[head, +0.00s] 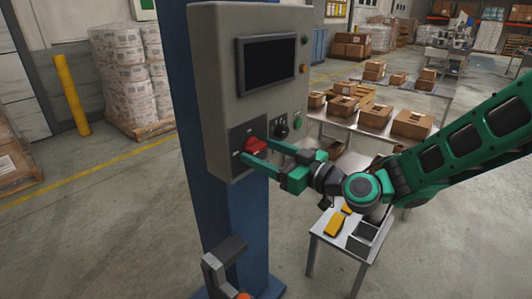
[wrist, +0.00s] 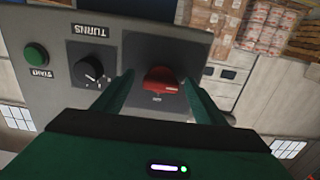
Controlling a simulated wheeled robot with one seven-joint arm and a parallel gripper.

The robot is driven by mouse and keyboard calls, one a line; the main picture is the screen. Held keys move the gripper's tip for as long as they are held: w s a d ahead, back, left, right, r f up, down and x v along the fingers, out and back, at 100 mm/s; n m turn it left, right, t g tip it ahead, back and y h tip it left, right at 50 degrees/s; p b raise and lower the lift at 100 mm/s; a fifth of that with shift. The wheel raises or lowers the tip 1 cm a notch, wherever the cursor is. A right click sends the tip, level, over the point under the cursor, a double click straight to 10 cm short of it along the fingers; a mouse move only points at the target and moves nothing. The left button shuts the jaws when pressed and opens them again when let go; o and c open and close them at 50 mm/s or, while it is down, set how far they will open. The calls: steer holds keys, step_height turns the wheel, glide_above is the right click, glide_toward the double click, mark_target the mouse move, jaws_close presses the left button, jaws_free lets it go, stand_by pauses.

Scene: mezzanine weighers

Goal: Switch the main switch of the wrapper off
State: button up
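The wrapper's control box (head: 222,100) is grey and mounted on a blue column. Its red main switch (head: 257,145) sits on a dark plate at the lower front. In the wrist view, which is upside down, the red switch (wrist: 160,80) has its handle lying roughly crosswise; small lettering beside it is hard to read. My gripper (head: 254,150) is at the switch with its two fingers apart, one on either side of the red handle. The wrist view shows gaps between the fingers and the handle; whether a fingertip touches the plate, I cannot tell.
A black turns knob (wrist: 90,73) and a green start button (wrist: 36,55) are beside the switch. The box has a dark screen (head: 268,63). A small table (head: 330,240) with yellow items stands below my arm. Cartons sit on a conveyor behind.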

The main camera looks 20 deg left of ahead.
steer(key=shift+r, duration=0.15)
steer(key=v, duration=1)
steer(key=shift+d, duration=0.35)
steer(key=shift+s, duration=0.15)
steer(key=d+f+m+g+h, duration=0.1)
steer(key=d+f+h, duration=0.35)
steer(key=d, duration=0.35)
steer(key=d+f+m+g+h, duration=0.1)
steer(key=d+f+h, duration=0.2)
steer(key=d+f, duration=0.35)
steer(key=s+d+f+m+g+h, duration=0.1)
steer(key=s+d+m+h, duration=0.15)
steer(key=d, duration=0.55)
steer(key=s+d+f+m+h, duration=0.1)
steer(key=d+m+h, duration=0.15)
steer(key=d, duration=0.55)
steer(key=s+d+r+m+g+h, duration=0.1)
steer(key=s+d+m+g+h, duration=0.1)
steer(key=s+d+m, duration=0.4)
steer(key=s+d+r+m+g+h, duration=0.1)
steer(key=s+d+r+m+g, duration=0.1)
steer(key=s+d+m, duration=0.5)
steer(key=s+d, duration=0.6)
steer(key=s, duration=0.1)
steer(key=shift+d+r+h, duration=0.15)
steer(key=shift+r+h, duration=0.15)
steer(key=shift+h, duration=0.05)
